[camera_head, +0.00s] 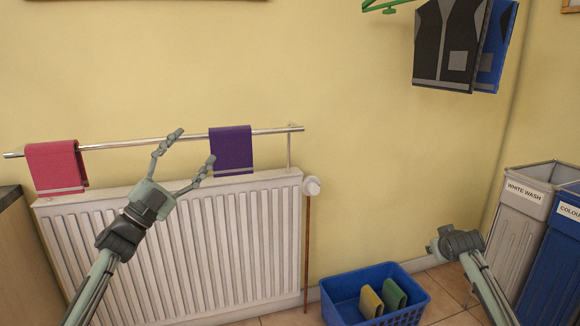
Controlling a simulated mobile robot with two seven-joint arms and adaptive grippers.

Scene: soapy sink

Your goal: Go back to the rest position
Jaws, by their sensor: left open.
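My left gripper (192,152) is raised in front of the radiator, its two fingers spread apart and empty. It is between the pink towel and the purple towel, with its lower fingertip just left of and below the purple towel in the picture. The purple towel (231,150) hangs over the metal rail. The pink towel (56,166) hangs on the same rail at the left. My right arm comes in at the lower right, and the end of it (455,243) shows in front of the wall. Its fingers cannot be made out.
The white radiator (245,235) stands under the rail (115,145). A blue basket (400,318) with a yellow and a green cloth is on the tiled floor. Grey (512,235) and blue (552,265) bins stand at the right. Vests (450,45) hang above. A counter (15,260) edges the left.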

